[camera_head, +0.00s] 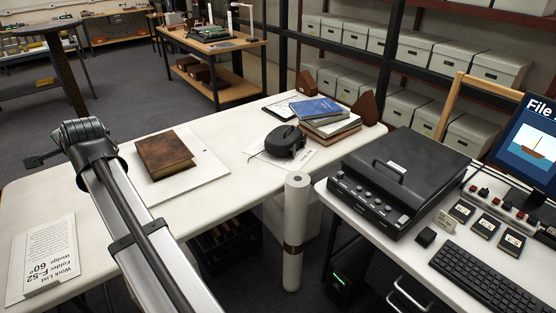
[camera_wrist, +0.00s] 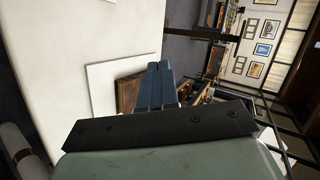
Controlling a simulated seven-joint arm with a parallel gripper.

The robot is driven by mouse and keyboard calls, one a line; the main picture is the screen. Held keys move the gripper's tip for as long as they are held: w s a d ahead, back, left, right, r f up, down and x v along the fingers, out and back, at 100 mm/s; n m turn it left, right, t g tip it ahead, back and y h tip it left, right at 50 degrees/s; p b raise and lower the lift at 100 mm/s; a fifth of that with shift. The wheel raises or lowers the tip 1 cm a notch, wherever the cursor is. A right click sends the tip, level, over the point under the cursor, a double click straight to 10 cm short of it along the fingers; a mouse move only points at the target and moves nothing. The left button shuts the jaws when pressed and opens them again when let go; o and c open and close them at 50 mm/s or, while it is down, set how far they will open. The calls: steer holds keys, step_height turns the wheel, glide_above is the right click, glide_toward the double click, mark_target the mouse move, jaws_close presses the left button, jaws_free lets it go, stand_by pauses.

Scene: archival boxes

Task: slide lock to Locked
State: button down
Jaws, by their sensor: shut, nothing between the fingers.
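My gripper (camera_wrist: 160,68) shows in the wrist view as two blue-grey fingers pressed side by side, with nothing between them. Its tips point over the white table toward a brown book, touching nothing that I can make out. No lock or "Locked" label can be made out in either view. A black flatbed device (camera_head: 400,180) with a handle and a row of front knobs stands on the right desk, well away from my arm. The head view does not show my fingers clearly.
The brown book (camera_head: 164,153) lies on a white board (camera_head: 205,172) on the white table (camera_head: 235,205). A work list card (camera_head: 44,262), a dark rounded object (camera_head: 285,141) and stacked books (camera_head: 325,112) are also there. A white roll (camera_head: 296,235) stands between table and desk.

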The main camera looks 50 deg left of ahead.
steer(key=w+a+f+n+t+h, duration=0.1)
steer(key=w+a+f+n+h, duration=0.2)
steer(key=w, duration=0.9)
steer(key=w+a+f+n+t+h, duration=0.15)
steer(key=w+f, duration=0.25)
steer(key=w, duration=0.8)
steer(key=w+a+f+n+t+h, duration=0.2)
steer(key=w+a+f+n, duration=0.15)
steer(key=w, duration=0.85)
steer(key=w+d+f+n+h, duration=0.1)
steer(key=w+d+f+h, duration=0.2)
steer(key=w, duration=1.1)
steer(key=w+d+f+n+h, duration=0.2)
steer(key=w+d, duration=0.5)
steer(key=w, duration=0.7)
steer(key=w+d+f+n+g+h, duration=0.1)
steer(key=w+d+f+h, duration=0.3)
steer(key=w, duration=1)
steer(key=shift+w+d+f+n, duration=0.2)
steer(key=shift+d+f+n, duration=0.35)
steer(key=shift+d, duration=0.5)
steer(key=shift+r, duration=0.1)
